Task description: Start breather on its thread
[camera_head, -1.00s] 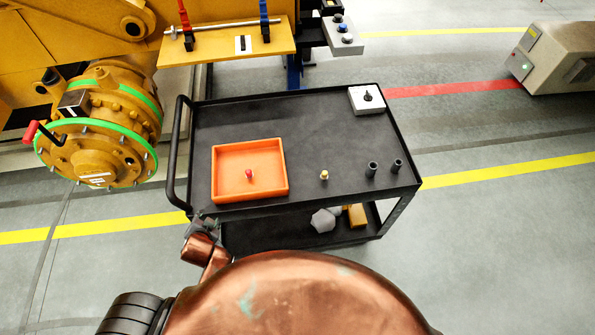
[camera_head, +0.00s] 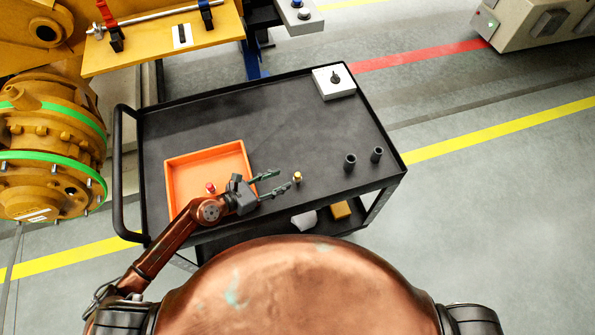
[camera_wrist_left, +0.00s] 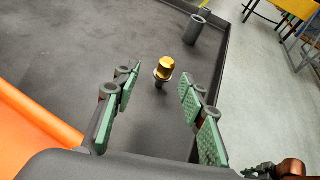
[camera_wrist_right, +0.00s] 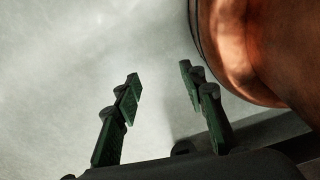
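A small brass-capped fitting (camera_head: 297,178), which looks like the breather, stands upright on the black cart top (camera_head: 250,115). My left gripper (camera_head: 283,179) is open and empty, low over the cart, its fingers pointing at the fitting from the left. In the left wrist view the gold cap (camera_wrist_left: 166,65) shows between and just beyond the open fingertips, not touching them. My right gripper (camera_wrist_right: 160,74) is open and empty over pale floor, beside my copper body; it is not in the head view. I cannot tell which thread belongs to the breather.
An orange tray (camera_head: 205,152) holding a red-topped piece (camera_head: 210,187) lies left of the fitting. Two dark cylinders (camera_head: 350,162) (camera_head: 376,154) stand to the right. A white block (camera_head: 330,88) with a dark knob sits at the back right. The yellow machine (camera_head: 50,150) stands left.

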